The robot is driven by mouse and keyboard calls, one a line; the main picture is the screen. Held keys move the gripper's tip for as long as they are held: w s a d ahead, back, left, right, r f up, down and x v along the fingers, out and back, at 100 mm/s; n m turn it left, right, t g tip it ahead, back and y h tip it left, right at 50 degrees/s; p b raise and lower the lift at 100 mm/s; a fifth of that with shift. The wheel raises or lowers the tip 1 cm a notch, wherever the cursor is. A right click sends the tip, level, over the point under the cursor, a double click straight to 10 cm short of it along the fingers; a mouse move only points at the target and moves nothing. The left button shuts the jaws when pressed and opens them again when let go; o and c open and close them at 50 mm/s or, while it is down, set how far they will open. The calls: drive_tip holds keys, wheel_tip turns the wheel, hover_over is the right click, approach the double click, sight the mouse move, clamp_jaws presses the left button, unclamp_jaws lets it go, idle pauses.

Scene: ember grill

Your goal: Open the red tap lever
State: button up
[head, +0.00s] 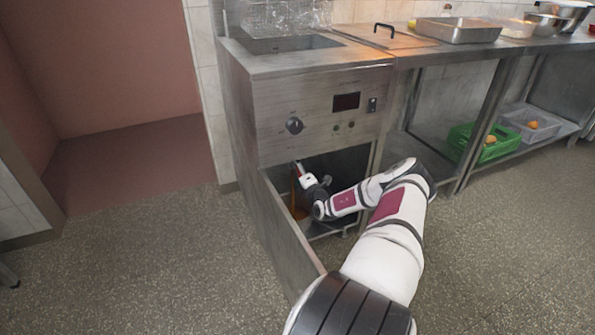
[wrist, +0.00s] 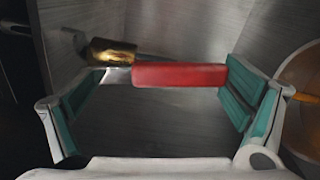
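The red tap lever (wrist: 180,75) lies level across the wrist view, joined by a metal shank to a brass tap fitting (wrist: 112,52) on its left. My gripper (wrist: 160,95) is open, with one teal-padded finger on each side of the view. The lever spans much of the gap between the fingers. Its right end appears beside the right finger pad; I cannot tell whether they touch. In the head view my gripper (head: 303,177) is inside the open lower bay of the fryer cabinet (head: 320,105), and the tap is mostly hidden there.
An orange-brown strip (head: 298,200) shows inside the bay. A round-rimmed container (wrist: 302,95) is at the right of the wrist view. The open cabinet door (head: 290,225) stands left of my arm. A green crate (head: 465,140) is on the shelf to the right.

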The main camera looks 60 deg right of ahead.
drive_tip(key=shift+s, duration=0.1)
idle(0.3)
drive_tip(key=v, duration=1.2)
drive_tip(key=shift+d, duration=0.1)
